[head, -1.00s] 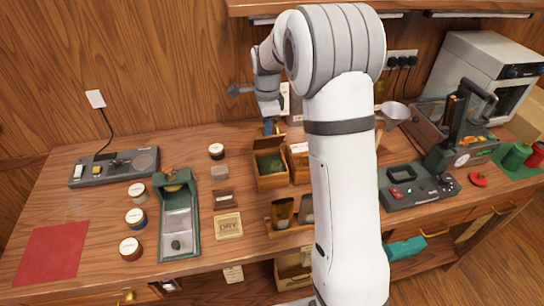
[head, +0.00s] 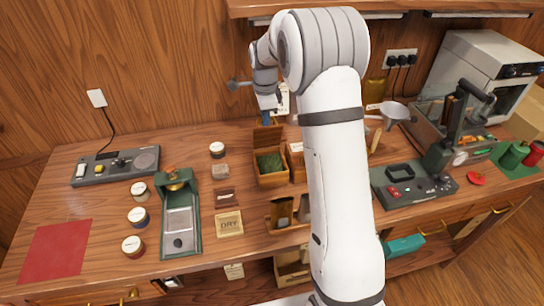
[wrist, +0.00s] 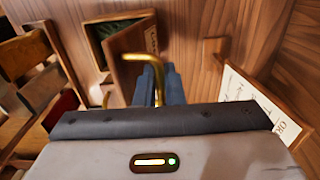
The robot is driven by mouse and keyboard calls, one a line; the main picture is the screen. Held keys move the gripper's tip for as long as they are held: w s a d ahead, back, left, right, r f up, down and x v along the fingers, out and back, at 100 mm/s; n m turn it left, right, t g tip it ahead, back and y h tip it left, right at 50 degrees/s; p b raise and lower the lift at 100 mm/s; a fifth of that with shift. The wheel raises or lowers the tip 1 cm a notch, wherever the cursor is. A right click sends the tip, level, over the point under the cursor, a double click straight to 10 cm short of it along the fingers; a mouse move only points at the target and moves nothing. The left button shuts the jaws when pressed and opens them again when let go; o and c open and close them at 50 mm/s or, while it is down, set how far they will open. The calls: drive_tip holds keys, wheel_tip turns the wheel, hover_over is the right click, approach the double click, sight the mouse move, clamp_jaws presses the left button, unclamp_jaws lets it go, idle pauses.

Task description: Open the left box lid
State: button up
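The left box (head: 271,180) is a small wooden box holding dark green leaf. Its lid (head: 268,139) stands raised at the back edge, so the inside shows. The wrist view shows the same lid (wrist: 133,58) and, beside it, the open box (wrist: 91,45) with green inside. A bent brass handle (wrist: 157,70) rises from the lid. My gripper (head: 267,119) is behind the lid. In the wrist view its blue fingers (wrist: 166,88) lie close on both sides of the brass handle and appear shut on it. The fingertips are partly hidden.
A second wooden box (head: 297,165) stands close on the right, partly hidden by my arm. A wooden holder (head: 287,225) with pouches is in front. A white printed card (wrist: 258,105) is near my gripper. The counter left of the box has small jars and a green scale-like device (head: 181,225).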

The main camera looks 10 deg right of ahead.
drive_tip(key=shift+w, duration=0.1)
drive_tip(key=shift+w+f+p, duration=0.2)
drive_tip(key=shift+w+p, duration=0.3)
drive_tip(key=shift+w, duration=0.55)
drive_tip(key=shift+w+f+p, duration=0.2)
drive_tip(key=shift+w, duration=0.35)
drive_tip(key=shift+w+f+p, duration=0.15)
drive_tip(key=shift+w+p, duration=0.05)
drive_tip(key=shift+w, duration=0.35)
drive_tip(key=shift+o, duration=0.3)
drive_tip(key=o, duration=1.1)
drive_tip(key=shift+o, duration=0.2)
